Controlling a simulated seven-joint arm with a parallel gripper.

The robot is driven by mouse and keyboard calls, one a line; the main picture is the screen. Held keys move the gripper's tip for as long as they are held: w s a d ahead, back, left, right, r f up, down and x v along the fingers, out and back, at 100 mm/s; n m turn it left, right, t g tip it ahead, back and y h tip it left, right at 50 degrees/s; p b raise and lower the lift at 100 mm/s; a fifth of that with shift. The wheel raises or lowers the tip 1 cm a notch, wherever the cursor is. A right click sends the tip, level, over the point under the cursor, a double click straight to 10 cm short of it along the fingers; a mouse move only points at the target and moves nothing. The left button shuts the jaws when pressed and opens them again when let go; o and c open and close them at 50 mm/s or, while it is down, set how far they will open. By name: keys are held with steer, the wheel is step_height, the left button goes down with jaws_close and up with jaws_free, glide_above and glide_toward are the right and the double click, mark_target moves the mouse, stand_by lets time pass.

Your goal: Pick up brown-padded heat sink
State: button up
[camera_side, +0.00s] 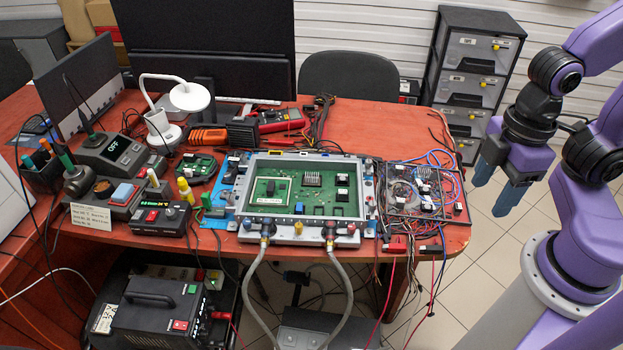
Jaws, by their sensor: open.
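My gripper (492,198) hangs at the right, over the floor past the table's right edge. Its two blue fingers point down, apart and empty. A silver finned heat sink (312,178) stands on the green board (300,205) inside the grey-framed tray (248,168). It is well to the left of my gripper. A few small dark and white blocks (343,195) sit to its right on the board. No brown pad can be made out on any of them at this size, so I cannot tell which part is the brown-padded heat sink.
Two hoses (340,270) hang from the tray's front edge. A wire-filled panel (425,190) lies between the tray and my gripper. A soldering station (110,155), a white lamp (190,97) and a multimeter (282,120) stand left and behind. A drawer cabinet (470,70) stands at the back right.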

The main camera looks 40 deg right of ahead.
steer(key=shift+o, duration=1)
